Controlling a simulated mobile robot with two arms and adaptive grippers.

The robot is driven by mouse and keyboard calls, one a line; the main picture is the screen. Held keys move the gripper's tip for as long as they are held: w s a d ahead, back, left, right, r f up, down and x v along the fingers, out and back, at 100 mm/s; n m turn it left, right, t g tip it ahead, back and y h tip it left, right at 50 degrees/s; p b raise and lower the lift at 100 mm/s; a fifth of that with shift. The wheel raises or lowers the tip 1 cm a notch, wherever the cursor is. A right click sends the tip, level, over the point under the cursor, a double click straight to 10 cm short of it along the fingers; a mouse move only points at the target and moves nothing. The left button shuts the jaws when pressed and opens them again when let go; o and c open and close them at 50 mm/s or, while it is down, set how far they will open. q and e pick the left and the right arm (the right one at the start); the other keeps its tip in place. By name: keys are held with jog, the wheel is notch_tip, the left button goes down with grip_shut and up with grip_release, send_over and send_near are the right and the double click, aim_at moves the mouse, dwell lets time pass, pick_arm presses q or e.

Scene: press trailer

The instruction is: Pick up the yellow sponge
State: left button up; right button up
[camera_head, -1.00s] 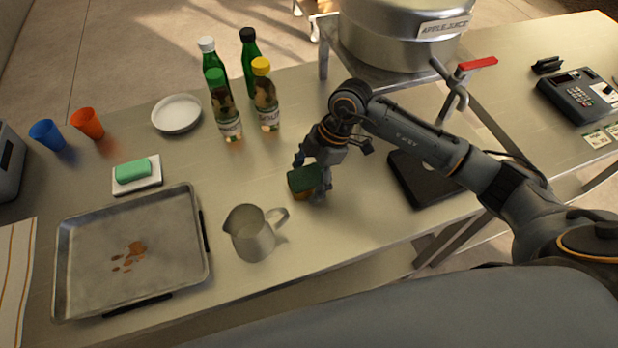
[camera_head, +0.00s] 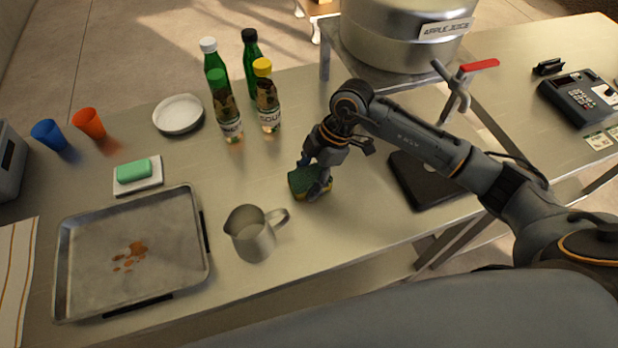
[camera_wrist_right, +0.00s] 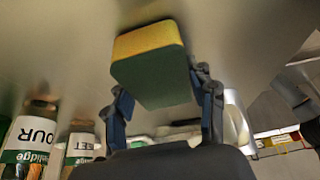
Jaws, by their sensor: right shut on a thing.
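The yellow sponge (camera_head: 298,181) has a dark green scouring side. It is at the middle of the metal table, just right of and behind the metal pitcher. My right gripper (camera_head: 313,180) is shut on it, with its fingers on either side. In the right wrist view the sponge (camera_wrist_right: 150,62) sits between the fingertips of the gripper (camera_wrist_right: 160,95), its yellow layer at the far edge. I cannot tell whether the sponge touches the table. My left gripper is not in view.
A metal pitcher (camera_head: 252,238) stands close by at the front left. A stained tray (camera_head: 180,262) and a green soap bar on a white dish (camera_head: 150,185) are at the left. Several bottles (camera_head: 230,126) stand behind. A black flat object (camera_head: 418,190) lies under my right arm.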

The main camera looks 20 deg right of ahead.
aim_at(305, 178)
jog(key=shift+r, duration=0.4)
notch_tip(305, 178, up, 3)
jog(key=shift+f+b, duration=0.1)
jog(key=shift+b, duration=0.7)
jog(key=s+d+r+b, duration=0.2)
jog(key=s+d+r, duration=0.2)
jog(key=s+r, duration=0.5)
jog(key=s, duration=0.4)
jog(key=shift+s+r+b, duration=0.2)
jog(key=shift+r+b, duration=0.15)
